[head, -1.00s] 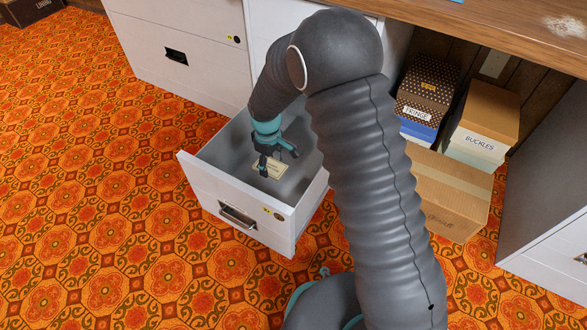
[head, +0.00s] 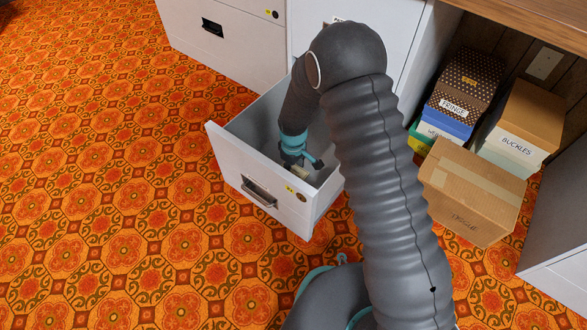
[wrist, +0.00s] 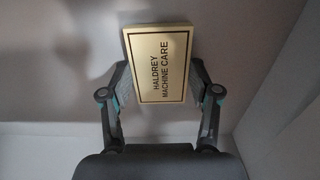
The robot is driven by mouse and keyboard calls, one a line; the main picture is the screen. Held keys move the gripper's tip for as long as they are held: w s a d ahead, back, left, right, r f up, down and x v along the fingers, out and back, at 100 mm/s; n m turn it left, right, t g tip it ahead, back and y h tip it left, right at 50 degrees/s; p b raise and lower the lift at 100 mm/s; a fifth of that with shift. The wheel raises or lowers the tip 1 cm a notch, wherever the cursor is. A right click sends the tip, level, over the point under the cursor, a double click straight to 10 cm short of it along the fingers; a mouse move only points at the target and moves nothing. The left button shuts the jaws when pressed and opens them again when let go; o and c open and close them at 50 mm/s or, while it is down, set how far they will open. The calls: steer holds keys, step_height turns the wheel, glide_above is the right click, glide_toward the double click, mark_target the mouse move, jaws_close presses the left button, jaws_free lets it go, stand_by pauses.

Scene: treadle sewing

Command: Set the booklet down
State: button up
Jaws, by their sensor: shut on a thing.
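The booklet (wrist: 160,63), cream with a dark border and the words "HALDREY MACHINE CARE", is between my gripper's fingers (wrist: 161,88) in the wrist view. The fingers are shut on its two sides. In the head view my gripper (head: 302,165) is down inside the open white drawer (head: 262,176), with a small part of the booklet (head: 300,172) showing beneath it. The drawer's inside is pale grey. I cannot tell whether the booklet touches the drawer's floor.
A brown cardboard box (head: 470,190), a "FRINGE" box (head: 465,85) and a "BUCKLES" box (head: 525,125) stand under the wooden worktop (head: 540,30) at right. The patterned floor (head: 110,190) at left is clear.

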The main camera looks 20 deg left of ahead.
mark_target(294, 172)
steer(key=shift+f, duration=0.15)
steer(key=o, duration=1.1)
steer(key=shift+o, duration=0.2)
step_height(294, 172, up, 12)
steer(key=p, duration=0.1)
steer(key=shift+r+p, duration=0.2)
steer(key=shift+p, duration=0.15)
steer(key=shift+r, duration=0.1)
